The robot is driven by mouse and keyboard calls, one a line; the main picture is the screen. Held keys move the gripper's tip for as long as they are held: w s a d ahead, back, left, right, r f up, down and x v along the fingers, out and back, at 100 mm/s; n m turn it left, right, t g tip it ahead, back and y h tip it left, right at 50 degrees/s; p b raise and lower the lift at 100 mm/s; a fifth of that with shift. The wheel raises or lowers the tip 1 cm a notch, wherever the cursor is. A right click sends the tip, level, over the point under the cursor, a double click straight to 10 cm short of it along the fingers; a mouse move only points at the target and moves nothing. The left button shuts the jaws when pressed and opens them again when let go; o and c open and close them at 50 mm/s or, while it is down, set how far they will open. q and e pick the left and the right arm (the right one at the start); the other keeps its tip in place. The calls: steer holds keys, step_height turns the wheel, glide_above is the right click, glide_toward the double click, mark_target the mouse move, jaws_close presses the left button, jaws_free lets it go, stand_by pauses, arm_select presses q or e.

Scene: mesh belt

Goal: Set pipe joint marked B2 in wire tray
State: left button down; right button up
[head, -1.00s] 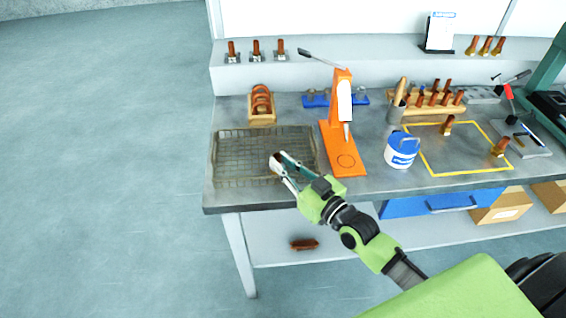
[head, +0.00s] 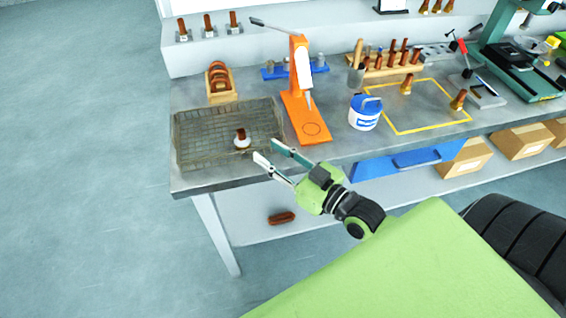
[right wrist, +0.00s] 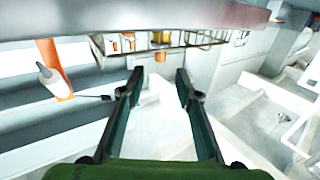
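A pipe joint (head: 241,136), copper-brown above with a pale base, stands upright in the wire tray (head: 190,160) near its right front corner in the head view. No marking on it can be read. My right gripper (head: 265,149) is open and empty, just right of the joint and apart from it, by the tray's front right corner. In the right wrist view its two fingers (right wrist: 160,75) are spread with nothing between them, and the wire tray (right wrist: 190,42) shows beyond. My left gripper is not in view.
An orange press (head: 303,90) stands right of the tray, with a white and blue tub (head: 365,113) beyond it. Two similar joints are in a yellow outline (head: 388,121). A wooden box (head: 221,97) sits behind the tray. A brown piece (head: 281,218) lies on the lower shelf.

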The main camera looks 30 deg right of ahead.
steer(key=shift+v, duration=1.85)
